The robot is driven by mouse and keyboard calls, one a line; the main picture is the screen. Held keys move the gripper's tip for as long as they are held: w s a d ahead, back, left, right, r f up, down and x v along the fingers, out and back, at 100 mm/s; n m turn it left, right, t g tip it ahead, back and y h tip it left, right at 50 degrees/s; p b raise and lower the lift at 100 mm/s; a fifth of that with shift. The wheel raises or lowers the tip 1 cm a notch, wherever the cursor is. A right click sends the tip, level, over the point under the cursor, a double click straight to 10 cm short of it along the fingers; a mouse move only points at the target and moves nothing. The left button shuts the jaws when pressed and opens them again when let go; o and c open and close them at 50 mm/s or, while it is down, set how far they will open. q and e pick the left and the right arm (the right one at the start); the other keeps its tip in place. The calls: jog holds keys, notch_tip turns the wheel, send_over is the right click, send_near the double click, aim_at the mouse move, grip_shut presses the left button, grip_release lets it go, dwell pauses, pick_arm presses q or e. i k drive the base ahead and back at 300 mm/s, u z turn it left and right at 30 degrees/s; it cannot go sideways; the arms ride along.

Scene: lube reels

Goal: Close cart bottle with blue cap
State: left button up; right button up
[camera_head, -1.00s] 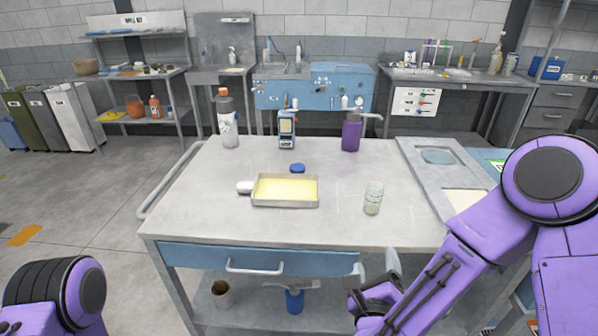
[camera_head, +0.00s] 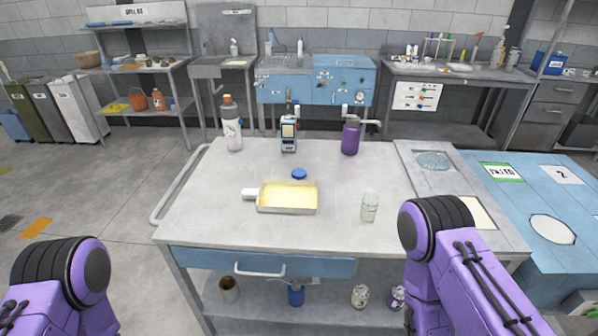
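A blue cap (camera_head: 299,173) lies on the grey top of the cart (camera_head: 330,225), just behind a shallow tray. A small, clear, whitish bottle (camera_head: 369,207) stands upright near the front right of the cart top, with no blue cap on it. The cap and this bottle are apart. Both my left and right grippers are out of view. Only purple and black links of my arms show at the lower left and lower right, and neither covers the cap or the bottle.
A metal tray (camera_head: 287,211) with yellow content sits mid-cart. Behind stand an orange-capped white bottle (camera_head: 232,136), a blue device (camera_head: 289,138) and a purple bottle (camera_head: 350,138). A raised grey panel (camera_head: 420,180) lies at right. The front left top is clear.

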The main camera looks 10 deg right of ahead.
aim_at(370, 202)
jog(key=u, duration=3.3)
jog(key=k, duration=1.6)
jog(key=z, duration=1.6)
jog(key=i, duration=0.25)
jog(key=z, duration=0.05)
